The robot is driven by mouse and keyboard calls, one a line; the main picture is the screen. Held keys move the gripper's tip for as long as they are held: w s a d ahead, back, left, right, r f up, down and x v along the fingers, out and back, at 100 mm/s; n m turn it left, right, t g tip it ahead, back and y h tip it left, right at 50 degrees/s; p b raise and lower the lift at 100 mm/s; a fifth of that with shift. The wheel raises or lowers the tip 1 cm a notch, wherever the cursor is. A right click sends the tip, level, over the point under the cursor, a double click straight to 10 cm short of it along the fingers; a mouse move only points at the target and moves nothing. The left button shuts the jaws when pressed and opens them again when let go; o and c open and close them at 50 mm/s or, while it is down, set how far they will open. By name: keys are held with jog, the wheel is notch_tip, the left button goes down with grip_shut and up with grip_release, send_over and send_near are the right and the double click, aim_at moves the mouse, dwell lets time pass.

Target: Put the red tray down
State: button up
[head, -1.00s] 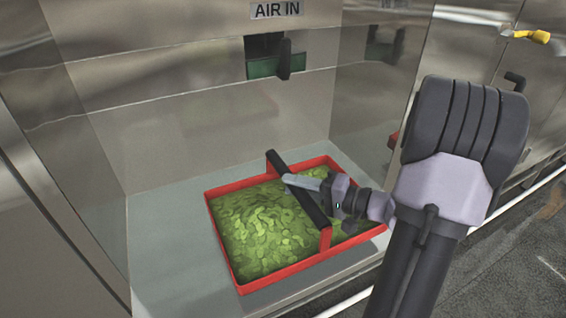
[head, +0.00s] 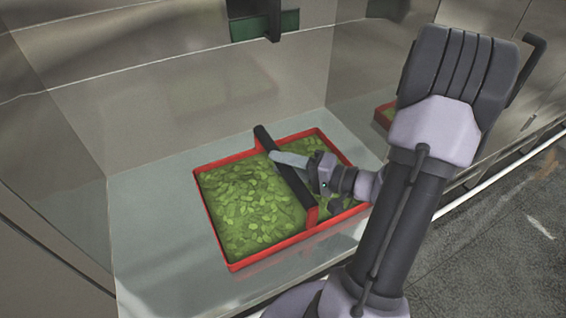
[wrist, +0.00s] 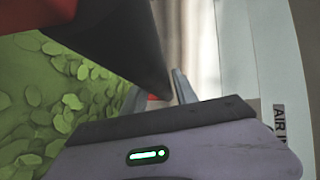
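The red tray (head: 215,228) is full of green leaf-like pieces (head: 250,205) and sits level at the floor of the steel bay. I cannot tell whether its underside touches that floor. A black handle bar (head: 283,172) spans it. My gripper (head: 293,161) is at the middle of this bar, with a grey finger lying across it. The wrist view shows the bar (wrist: 110,45) running between my two fingers (wrist: 158,92), with the green pieces to the left. The fingers appear closed on the bar; their contact is partly hidden.
The bay floor (head: 150,215) is clear left of the tray. The steel back wall (head: 190,90) and side walls enclose it. A dark green opening (head: 262,25) is in the back wall. Red and green on the right panel (head: 385,115) look like a reflection. A white rail (head: 510,160) runs along the front.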

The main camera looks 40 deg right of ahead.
jog(key=shift+o, duration=0.9)
jog(key=shift+a+r, duration=0.1)
jog(key=shift+r+p, duration=0.2)
jog(key=shift+p, duration=0.1)
jog(key=p+v, duration=0.2)
jog(key=v, duration=1)
jog(key=shift+f, duration=0.15)
